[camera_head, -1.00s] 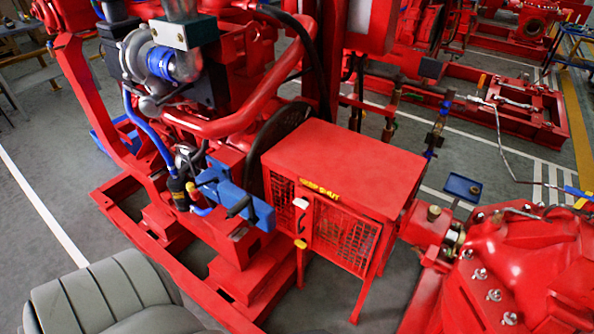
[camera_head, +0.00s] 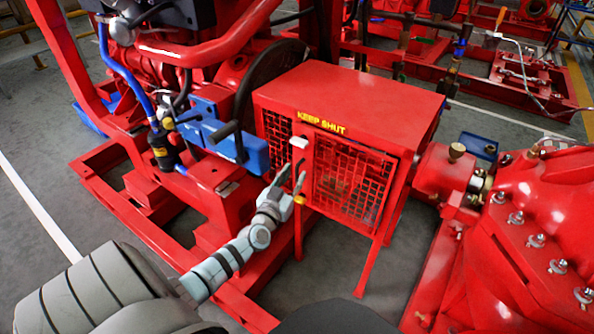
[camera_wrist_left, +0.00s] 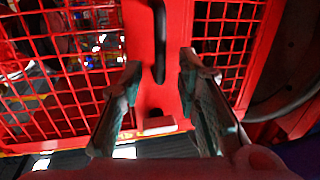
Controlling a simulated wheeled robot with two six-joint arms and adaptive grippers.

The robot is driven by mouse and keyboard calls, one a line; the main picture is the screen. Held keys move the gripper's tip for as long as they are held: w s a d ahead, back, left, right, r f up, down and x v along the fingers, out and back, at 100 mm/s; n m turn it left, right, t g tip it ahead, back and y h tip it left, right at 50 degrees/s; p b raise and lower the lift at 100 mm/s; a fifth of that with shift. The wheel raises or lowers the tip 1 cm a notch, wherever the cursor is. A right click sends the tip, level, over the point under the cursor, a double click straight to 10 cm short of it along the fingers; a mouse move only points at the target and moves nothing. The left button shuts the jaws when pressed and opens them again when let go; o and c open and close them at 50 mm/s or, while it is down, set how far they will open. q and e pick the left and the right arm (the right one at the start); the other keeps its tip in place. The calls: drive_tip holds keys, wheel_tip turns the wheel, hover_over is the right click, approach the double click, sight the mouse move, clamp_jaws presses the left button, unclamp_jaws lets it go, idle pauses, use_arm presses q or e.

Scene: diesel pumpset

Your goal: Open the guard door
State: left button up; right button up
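The red guard box carries the guard door (camera_head: 345,185), a red-framed mesh panel under yellow "KEEP SHUT" lettering. The door looks shut against its frame. A white-ended latch (camera_head: 299,142) sits at its left edge, with a yellow knob (camera_head: 299,200) lower down. My left gripper (camera_head: 291,178) is open in front of that edge, just below the white latch. In the left wrist view my two fingers (camera_wrist_left: 159,75) are apart, with a dark upright handle (camera_wrist_left: 159,40) on the red post lying between and beyond their tips. No contact is clear. My right gripper is not in view.
A blue block with a dark lever (camera_head: 232,140) stands left of the guard, close to my left arm. The engine and red pipes rise behind it. A red pump casing (camera_head: 545,215) is to the right. Grey floor is open at the lower left.

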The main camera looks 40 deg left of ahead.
sight(296, 172)
use_arm(q)
drive_tip(key=b+x, duration=0.1)
drive_tip(key=x, duration=0.1)
drive_tip(key=shift+w+a+f, duration=0.1)
drive_tip(key=shift+w, duration=0.15)
drive_tip(key=shift+w+a, duration=0.1)
drive_tip(key=shift+w, duration=0.15)
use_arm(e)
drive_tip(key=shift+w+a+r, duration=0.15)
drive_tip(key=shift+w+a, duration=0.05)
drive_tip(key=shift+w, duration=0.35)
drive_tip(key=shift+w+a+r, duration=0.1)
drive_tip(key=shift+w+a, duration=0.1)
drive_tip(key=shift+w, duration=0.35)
use_arm(q)
drive_tip(key=shift+c, duration=0.2)
clamp_jaws()
